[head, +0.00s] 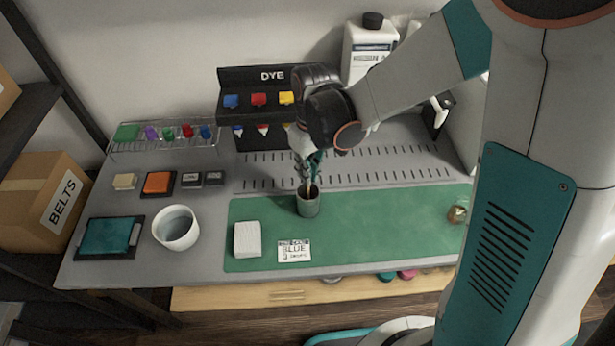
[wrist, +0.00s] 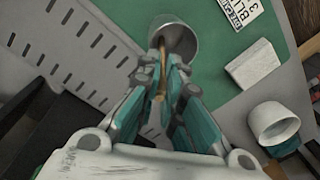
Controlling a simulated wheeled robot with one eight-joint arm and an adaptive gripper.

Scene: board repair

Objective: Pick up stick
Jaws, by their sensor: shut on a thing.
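The stick (wrist: 162,72) is a thin tan rod, seen in the wrist view between my gripper's fingers. My gripper (wrist: 164,68) is shut on the stick just above a grey cup. The cup (head: 308,206) stands on the green mat (head: 380,222), and it also shows in the wrist view (wrist: 184,44). In the head view my gripper (head: 309,178) points down at the cup's mouth. The stick's lower end appears to be in or over the cup; I cannot tell how deep it sits.
A white block (head: 247,239) and a card reading BLUE (head: 294,251) lie on the mat. A white bowl (head: 176,229) stands to the left. The dye rack (head: 250,78) is behind my gripper. The mat's right part is mostly clear.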

